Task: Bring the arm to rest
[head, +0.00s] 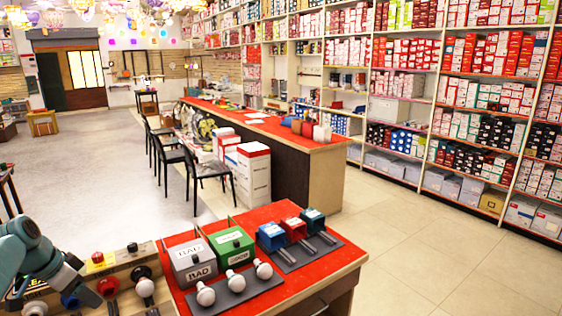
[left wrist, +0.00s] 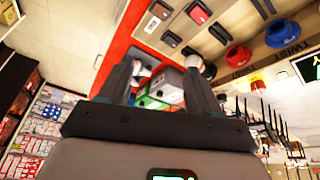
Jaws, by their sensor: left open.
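My left arm comes in at the lower left of the head view, with its left gripper (head: 80,278) over the near end of a wooden panel (head: 127,262). In the left wrist view the two dark fingers of this gripper (left wrist: 157,72) stand apart with nothing held between them. Beyond them show part of the red table top and the grey and green boxes. My right gripper is in neither view.
The panel bears a red button (head: 98,259) and knobs. Stocked shelves (head: 480,100) line the right; floor (head: 430,260) there is clear.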

